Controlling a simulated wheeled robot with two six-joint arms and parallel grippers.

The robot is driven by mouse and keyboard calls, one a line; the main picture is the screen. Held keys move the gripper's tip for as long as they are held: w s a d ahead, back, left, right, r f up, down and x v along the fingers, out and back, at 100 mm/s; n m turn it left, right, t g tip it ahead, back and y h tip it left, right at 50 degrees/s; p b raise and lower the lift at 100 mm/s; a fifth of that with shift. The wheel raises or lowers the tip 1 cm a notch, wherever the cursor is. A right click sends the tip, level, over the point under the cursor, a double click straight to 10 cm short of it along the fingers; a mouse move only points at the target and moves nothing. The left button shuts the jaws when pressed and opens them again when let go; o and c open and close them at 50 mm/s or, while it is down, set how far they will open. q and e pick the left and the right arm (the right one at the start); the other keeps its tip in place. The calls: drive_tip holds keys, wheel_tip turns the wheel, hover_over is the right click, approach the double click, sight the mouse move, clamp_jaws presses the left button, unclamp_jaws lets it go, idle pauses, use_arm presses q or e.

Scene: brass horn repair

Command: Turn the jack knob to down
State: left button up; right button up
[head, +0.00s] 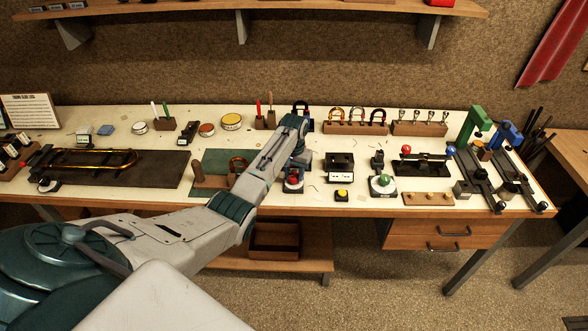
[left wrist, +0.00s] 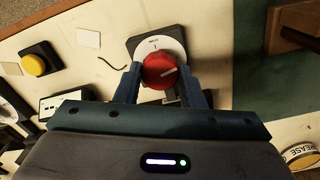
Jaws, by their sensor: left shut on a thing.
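A red knob (left wrist: 159,71) with a white pointer line sits on a round white dial on a dark base. Its small lettering is unreadable. In the left wrist view the pointer line slants toward the right and slightly up. My left gripper (left wrist: 161,80) has one finger on each side of the knob and is shut on it. In the head view the red knob (head: 293,179) shows just below my left gripper (head: 295,168), near the table's front edge. My right gripper is not in view.
A yellow button (head: 342,194), a black box (head: 340,168) and a green knob (head: 384,181) stand to the right. Padlock-shaped pieces (head: 357,116) stand in a block behind.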

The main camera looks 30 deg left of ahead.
use_arm(q)
drive_tip(key=n, duration=0.2)
drive_tip(key=shift+r+n, duration=0.1)
drive_tip(key=shift+n, duration=0.3)
drive_tip(key=n, duration=0.4)
drive_tip(key=shift+w+n, duration=0.1)
drive_tip(key=shift+n, duration=0.2)
drive_tip(key=n, duration=0.4)
drive_tip(key=shift+n, duration=1.9)
drive_tip(key=shift+r, duration=0.1)
drive_tip(key=o, duration=1)
